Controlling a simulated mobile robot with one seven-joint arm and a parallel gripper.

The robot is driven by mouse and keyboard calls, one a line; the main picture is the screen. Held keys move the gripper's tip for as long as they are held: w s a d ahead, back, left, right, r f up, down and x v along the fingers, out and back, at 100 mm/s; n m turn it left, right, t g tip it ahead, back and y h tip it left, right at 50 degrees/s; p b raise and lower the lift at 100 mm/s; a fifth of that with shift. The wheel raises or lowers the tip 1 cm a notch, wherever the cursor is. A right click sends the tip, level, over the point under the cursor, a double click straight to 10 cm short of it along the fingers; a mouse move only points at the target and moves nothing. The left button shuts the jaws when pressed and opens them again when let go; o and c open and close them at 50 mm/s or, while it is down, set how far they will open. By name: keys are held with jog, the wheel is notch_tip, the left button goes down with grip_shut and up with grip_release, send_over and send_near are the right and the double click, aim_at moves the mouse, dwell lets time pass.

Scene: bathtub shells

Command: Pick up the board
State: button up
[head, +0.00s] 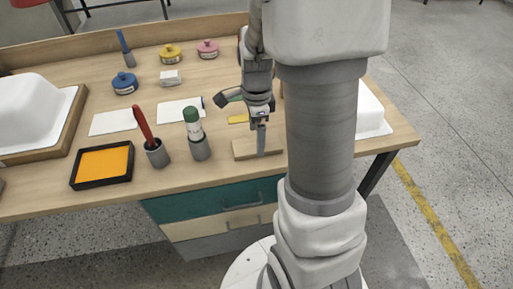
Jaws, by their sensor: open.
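A small light-brown wooden board (243,151) lies on the workbench near its front edge, left of my arm. My gripper (261,140) points down at the board and is open. One finger shows in front of the board and hides part of it. I cannot tell whether the finger touches the board, and the other finger is hard to make out. The board's right end is close to my arm.
White shells (30,112) (371,110) flank the bench.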

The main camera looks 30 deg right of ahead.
notch_tip(320, 180, down, 3)
jog(key=shift+r, duration=0.2)
jog(key=c, duration=1.4)
